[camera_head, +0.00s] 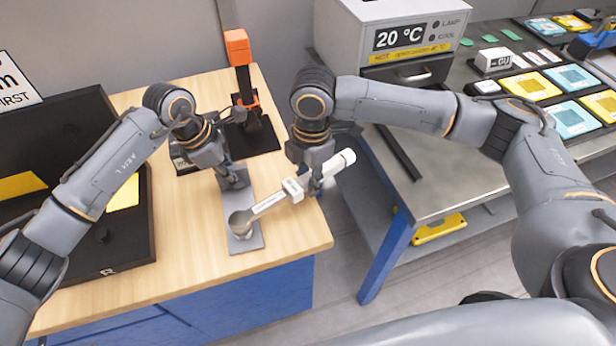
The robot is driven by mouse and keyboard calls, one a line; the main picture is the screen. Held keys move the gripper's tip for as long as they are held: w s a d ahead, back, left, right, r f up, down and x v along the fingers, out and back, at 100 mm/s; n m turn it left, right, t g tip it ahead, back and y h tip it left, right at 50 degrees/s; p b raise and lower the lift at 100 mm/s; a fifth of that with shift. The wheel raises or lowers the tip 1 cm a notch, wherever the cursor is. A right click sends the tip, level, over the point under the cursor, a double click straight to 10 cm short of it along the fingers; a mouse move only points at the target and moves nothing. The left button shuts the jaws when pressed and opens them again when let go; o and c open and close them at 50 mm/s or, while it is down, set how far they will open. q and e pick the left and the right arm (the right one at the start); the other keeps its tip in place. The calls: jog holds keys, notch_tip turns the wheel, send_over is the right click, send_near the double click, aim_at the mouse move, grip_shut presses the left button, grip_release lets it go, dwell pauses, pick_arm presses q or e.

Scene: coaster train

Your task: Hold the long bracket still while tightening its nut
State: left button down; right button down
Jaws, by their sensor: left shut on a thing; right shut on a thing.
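The long bracket (257,236) is a grey metal piece near the front right of the wooden bench. My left gripper (236,182) is shut on its far part. A wrench (266,205) with a pale shaft and white handle end lies slanted across the bracket's near end. Its dark round head sits over the bracket there, and the nut is hidden under it. My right gripper (312,186) is shut on the wrench near its handle, at the bench's right edge.
An orange and black tool (238,50) stands on a dark base behind the bracket. A black case (85,245) lies at left. A metal table (440,180) at right holds a heater box (390,75) and coloured cards. A gap separates bench and table.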

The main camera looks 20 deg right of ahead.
jog(key=shift+s+d+m, duration=0.15)
jog(key=shift+s+m, duration=0.3)
jog(key=shift+s, duration=0.1)
jog(key=shift+s+d+m, duration=0.15)
jog(key=shift+s+m, duration=0.3)
jog(key=shift+s, duration=0.1)
dwell(0.7)
jog(key=shift+s+d+m, duration=0.1)
jog(key=shift+s+m, duration=1)
jog(key=shift+s, duration=0.55)
dwell(1.2)
jog(key=shift+w, duration=0.1)
jog(key=shift+w+n, duration=0.3)
jog(key=shift+r, duration=0.15)
jog(key=shift+r, duration=2.2)
